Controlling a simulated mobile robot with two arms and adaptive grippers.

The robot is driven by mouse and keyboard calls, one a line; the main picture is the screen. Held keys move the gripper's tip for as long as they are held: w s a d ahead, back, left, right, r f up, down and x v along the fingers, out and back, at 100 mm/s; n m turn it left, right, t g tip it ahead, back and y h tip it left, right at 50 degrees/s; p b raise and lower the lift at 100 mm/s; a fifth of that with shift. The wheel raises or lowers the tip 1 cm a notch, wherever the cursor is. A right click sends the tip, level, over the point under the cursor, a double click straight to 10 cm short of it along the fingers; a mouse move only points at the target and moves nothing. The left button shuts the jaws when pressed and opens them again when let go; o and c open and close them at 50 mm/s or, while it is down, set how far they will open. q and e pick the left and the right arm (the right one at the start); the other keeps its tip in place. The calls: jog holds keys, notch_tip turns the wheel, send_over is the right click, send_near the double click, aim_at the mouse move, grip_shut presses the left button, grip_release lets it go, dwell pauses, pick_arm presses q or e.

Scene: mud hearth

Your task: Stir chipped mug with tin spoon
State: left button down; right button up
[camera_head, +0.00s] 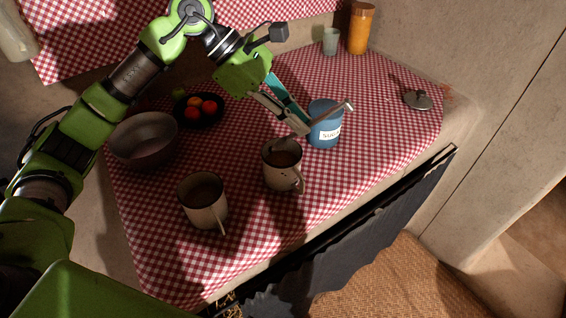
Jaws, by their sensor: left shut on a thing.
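My left gripper (303,127) reaches down from the top and is shut on the tin spoon (337,110). The spoon is tilted, with its handle end up to the right and its bowl end low at the left, at the mouth of the right-hand mug (281,177). I cannot tell how deep the bowl end sits in that mug's brown contents. A second, similar mug (204,214), also with brown contents, stands to the left and nearer. Both are pale and upright; I cannot make out which is chipped. My right gripper is not in view.
A blue labelled tin (323,132) stands close behind the spoon. A grey bowl (145,152) and a dark plate of red and orange fruit (197,108) are at the left. A metal lid (417,99) lies at right. The checked cloth (260,240) is clear in front.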

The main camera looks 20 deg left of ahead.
pick_arm(q)
jog(key=shift+r+p, duration=1.65)
jog(key=shift+r, duration=1.25)
